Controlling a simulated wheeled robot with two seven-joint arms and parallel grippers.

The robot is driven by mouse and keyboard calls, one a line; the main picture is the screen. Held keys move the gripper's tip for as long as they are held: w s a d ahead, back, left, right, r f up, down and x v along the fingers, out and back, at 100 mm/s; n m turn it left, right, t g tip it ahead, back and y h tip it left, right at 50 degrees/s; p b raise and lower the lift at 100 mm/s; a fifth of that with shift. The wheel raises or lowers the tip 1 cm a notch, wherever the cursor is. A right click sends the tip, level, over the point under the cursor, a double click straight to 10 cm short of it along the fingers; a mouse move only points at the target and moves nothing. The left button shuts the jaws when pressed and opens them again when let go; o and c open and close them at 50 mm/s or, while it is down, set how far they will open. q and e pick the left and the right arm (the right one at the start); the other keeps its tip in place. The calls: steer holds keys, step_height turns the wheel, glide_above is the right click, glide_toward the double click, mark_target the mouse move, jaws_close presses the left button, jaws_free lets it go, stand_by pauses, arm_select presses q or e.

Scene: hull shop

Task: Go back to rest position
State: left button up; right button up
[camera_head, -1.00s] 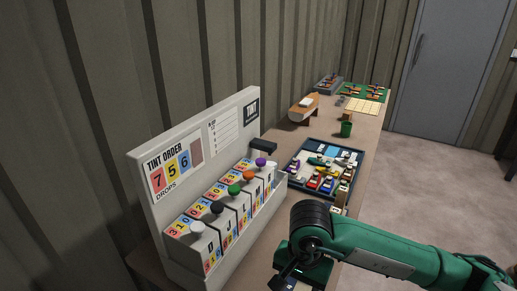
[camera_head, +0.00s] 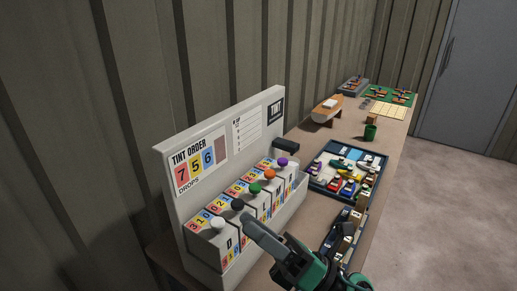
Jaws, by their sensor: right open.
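My right gripper (camera_head: 254,228) is dark grey with green parts on my arm. It shows at the bottom middle, in front of the near part of the tint dispenser stand (camera_head: 185,215). It is open, with nothing seen in it. Whether it touches the stand cannot be told. My left gripper is out of view. The stand is pale, with a "TINT ORDER" panel showing 7, 5 and 6 and one brownish square. Its row of boxes carries white, dark, green, orange and purple knobs.
A dark blue tray (camera_head: 313,179) of small coloured items lies on the bench beyond the stand, with a green cup (camera_head: 370,132) behind it. A wooden boat-like model (camera_head: 328,112) stands further back. Open floor (camera_head: 445,200) lies to the right, before a grey door (camera_head: 465,75).

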steer(key=w+d+f+m+t+h, duration=0.4)
steer(key=d+f+m+t+h, duration=0.25)
steer(key=m+h, duration=0.55)
steer(key=w+d+f+m+t+h, duration=0.45)
steer(key=d+m+h, duration=0.35)
steer(key=m, duration=0.8)
steer(key=s+d+f+m+g+h, duration=0.25)
steer(key=d+f+m+g, duration=0.2)
steer(key=f, duration=0.55)
steer(key=s+d+f+m+g, duration=0.2)
steer(key=s+f+m+g, duration=0.1)
steer(key=s+f+g, duration=0.45)
steer(key=s+d+f+m+g, duration=0.2)
steer(key=s+f+m+g, duration=0.2)
steer(key=s+f, duration=0.55)
step_height(320, 180, down, 30)
steer(key=s+g, duration=0.1)
steer(key=s, duration=0.2)
steer(key=s+d+f+g, duration=0.1)
steer(key=s+d+f, duration=0.2)
steer(key=s+f, duration=1.5)
steer(key=shift+s+d+f+h, duration=0.2)
steer(key=shift+s+f+h, duration=0.2)
steer(key=shift+f, duration=0.5)
